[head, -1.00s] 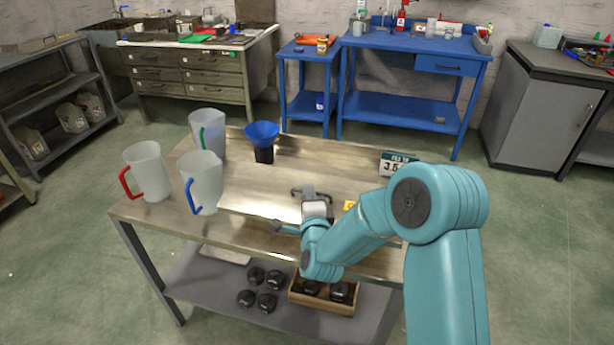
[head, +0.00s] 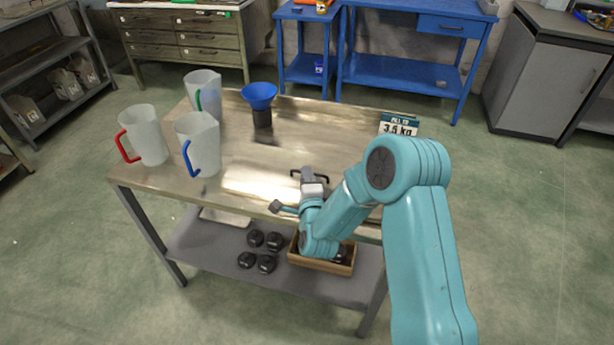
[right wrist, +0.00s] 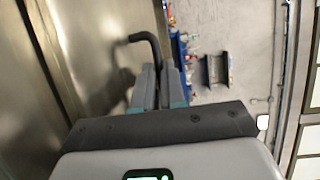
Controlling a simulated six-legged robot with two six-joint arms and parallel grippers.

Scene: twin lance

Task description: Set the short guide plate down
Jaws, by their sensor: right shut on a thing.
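My right gripper (head: 307,173) is over the front part of the steel table, right of its middle. Its two fingers (right wrist: 162,78) are shut on a black bent handle (right wrist: 147,38), which I take as part of the short guide plate. A bit of the handle (head: 322,177) also shows in the head view. The plate's body cannot be told clearly from the steel tabletop, so I cannot tell whether it touches the table. My left gripper is not in view.
On the steel table (head: 300,125) stand jugs with red (head: 146,140), blue (head: 203,148) and green handles (head: 205,95), a blue funnel (head: 260,96) and a sign (head: 398,126). The lower shelf holds black weights (head: 267,264) and a wooden box (head: 335,266). The back middle tabletop is clear.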

